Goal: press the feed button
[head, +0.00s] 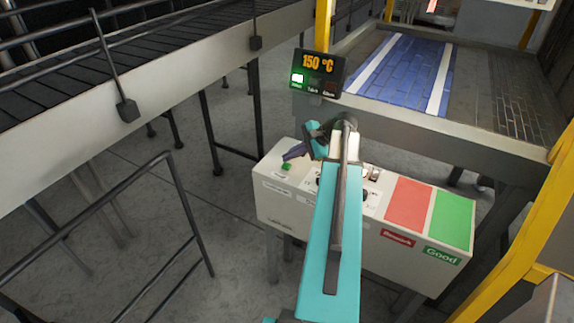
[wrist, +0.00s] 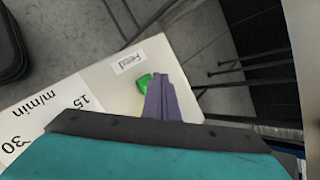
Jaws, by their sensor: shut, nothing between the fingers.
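A small green button (head: 286,167) sits on the left end of a white control box (head: 262,202). My gripper (head: 286,158) has purple fingers and is shut and empty. It also shows in the wrist view (wrist: 161,76). Its tips are close to the button; I cannot tell whether they touch it.
My teal arm covers the box's middle controls. Red (head: 407,205) and green (head: 452,219) panels lie at the box's right end. A display (head: 317,74) reading 150 °C stands behind. A conveyor (head: 150,75) and railing (head: 180,205) are left; a yellow post (head: 548,215) is right.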

